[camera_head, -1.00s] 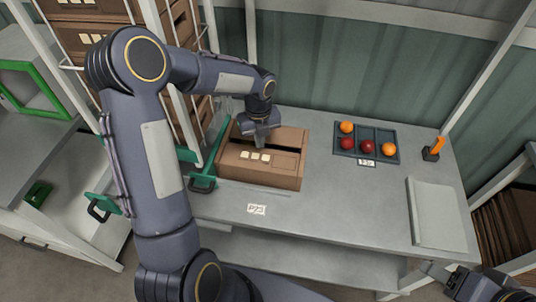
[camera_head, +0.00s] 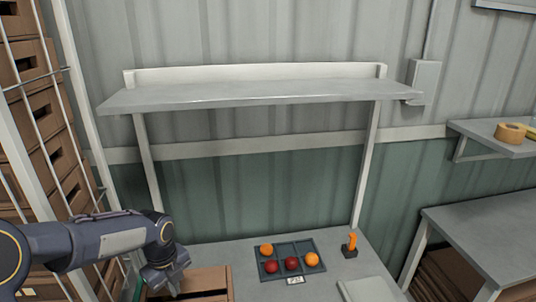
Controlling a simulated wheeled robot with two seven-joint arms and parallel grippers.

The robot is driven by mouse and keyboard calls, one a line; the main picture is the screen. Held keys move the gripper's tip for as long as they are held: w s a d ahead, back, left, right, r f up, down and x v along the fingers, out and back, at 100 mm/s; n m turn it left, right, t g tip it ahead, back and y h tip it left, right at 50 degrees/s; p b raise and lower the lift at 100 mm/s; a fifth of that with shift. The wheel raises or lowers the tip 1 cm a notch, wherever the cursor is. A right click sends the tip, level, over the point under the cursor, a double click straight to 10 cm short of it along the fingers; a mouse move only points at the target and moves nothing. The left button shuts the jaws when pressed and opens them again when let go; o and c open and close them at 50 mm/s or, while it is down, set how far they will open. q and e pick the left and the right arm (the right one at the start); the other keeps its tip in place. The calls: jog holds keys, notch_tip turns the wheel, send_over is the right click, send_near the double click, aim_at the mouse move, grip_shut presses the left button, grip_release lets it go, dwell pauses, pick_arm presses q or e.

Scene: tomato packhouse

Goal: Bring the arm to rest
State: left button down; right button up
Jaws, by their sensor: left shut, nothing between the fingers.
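My left arm comes in from the left edge, low in the view. Its gripper (camera_head: 172,287) is shut and empty and points down at the brown carton (camera_head: 213,282). It overlaps the carton's left part in the picture, and I cannot tell whether it touches. The carton's lower part is cut off by the bottom edge. My right arm is not in view.
A dark divided tray (camera_head: 297,250) on the grey bench (camera_head: 225,251) holds two orange and two red tomatoes. An orange-handled tool (camera_head: 351,245) stands right of it. An empty shelf (camera_head: 255,95) hangs above. Stacked brown crates (camera_head: 38,110) stand left, a side table (camera_head: 490,222) right.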

pick_arm(q)
jog(key=s+d+r+n+t+h+b, duration=0.1)
jog(key=s+d+r+n+t, duration=0.1)
jog(key=s+r+n, duration=0.9)
jog(key=s+d+f+n+t+h, duration=0.1)
jog(key=s+d+n, duration=0.1)
jog(key=s+n, duration=0.4)
jog(key=s+d+f+n+t+h, duration=0.1)
jog(key=s+d+n+t, duration=0.1)
jog(key=s+n, duration=0.4)
jog(key=n+b, duration=0.1)
jog(key=n, duration=0.2)
jog(key=shift+s+d+f+n+h, duration=0.15)
jog(key=shift+f+n+h, duration=0.1)
jog(key=shift+n+h, duration=0.05)
